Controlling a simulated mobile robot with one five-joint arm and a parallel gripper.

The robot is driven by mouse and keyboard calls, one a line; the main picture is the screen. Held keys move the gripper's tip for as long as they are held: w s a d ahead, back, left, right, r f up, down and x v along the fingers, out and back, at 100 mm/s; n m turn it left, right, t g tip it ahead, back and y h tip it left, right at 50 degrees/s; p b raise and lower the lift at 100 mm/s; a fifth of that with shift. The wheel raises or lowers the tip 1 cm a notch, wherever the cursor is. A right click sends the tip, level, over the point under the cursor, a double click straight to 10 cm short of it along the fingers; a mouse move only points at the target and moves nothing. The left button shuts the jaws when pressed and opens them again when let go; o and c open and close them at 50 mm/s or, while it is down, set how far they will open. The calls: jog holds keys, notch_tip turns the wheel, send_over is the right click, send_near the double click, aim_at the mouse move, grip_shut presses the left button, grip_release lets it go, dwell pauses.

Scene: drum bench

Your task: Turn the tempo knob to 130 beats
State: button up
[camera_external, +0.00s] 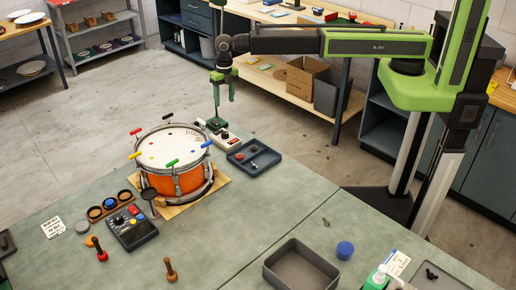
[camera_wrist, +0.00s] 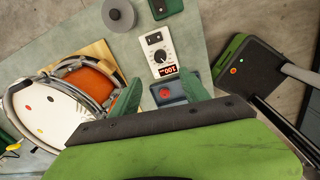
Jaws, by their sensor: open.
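The white control box (camera_wrist: 152,40) lies beyond my fingertips in the wrist view. Its round black tempo knob (camera_wrist: 160,55) sits near the middle of its face, beside a red lit display (camera_wrist: 165,71). The display is upside down to me and appears to read 100. In the external view the white box (camera_external: 232,139) stands on the bench behind the drum, with its knob too small to make out. My gripper (camera_wrist: 163,90) is open, its two green fingers apart with nothing held. In the external view my gripper (camera_external: 223,92) points down above the bench's back edge.
The orange drum (camera_external: 178,180) with coloured pegs stands left of the box. A dark blue tray (camera_external: 268,163) with small parts lies to the right. A black mixer (camera_external: 132,228) stands in front.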

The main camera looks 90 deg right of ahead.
aim_at(225, 133)
jog(key=f+b, duration=1)
jog(key=f, duration=0.1)
jog(key=f+b, duration=0.5)
jog(key=shift+w+a+f+b, duration=0.3)
jog(key=shift+w+b, duration=0.05)
jog(key=shift+r, duration=0.15)
jog(key=shift+c, duration=0.2)
grip_shut()
